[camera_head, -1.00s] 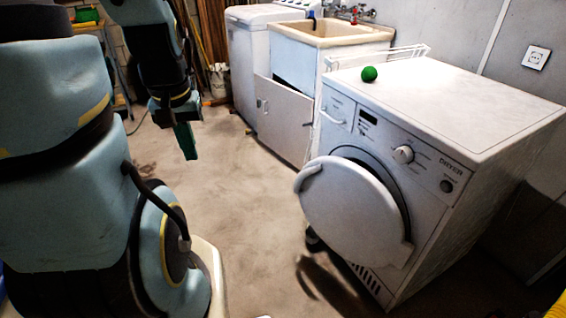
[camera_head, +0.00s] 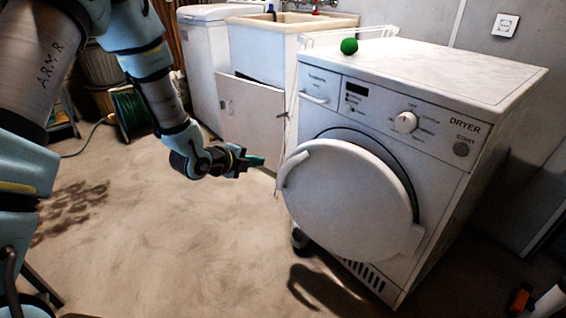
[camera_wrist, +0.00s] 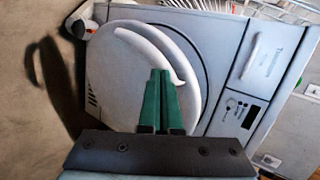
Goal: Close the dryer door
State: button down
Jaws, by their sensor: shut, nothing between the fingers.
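The white dryer (camera_head: 450,110) stands at the right in the head view. Its round white door (camera_head: 350,205) is partly open, hinged on the right side, with a curved handle (camera_head: 290,170) at its left edge. A dark gap shows between the door and the dryer front. My gripper (camera_head: 262,161), with green fingers, is shut and empty, just left of the handle and apart from it in the head view. In the wrist view my gripper (camera_wrist: 160,75) points at the door (camera_wrist: 125,75), its tips overlapping the door in the picture. I cannot tell the exact distance.
A sink cabinet (camera_head: 252,120) with an ajar panel stands behind, beside a white top-loading machine (camera_head: 205,75). A hose reel (camera_head: 130,112) is at the back left.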

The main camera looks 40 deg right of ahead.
jog(key=x, duration=0.4)
jog(key=r+x, duration=0.1)
jog(key=x, duration=0.7)
jog(key=shift+w+d+r, duration=0.15)
jog(key=shift+w+d, duration=0.2)
jog(key=shift+d, duration=0.5)
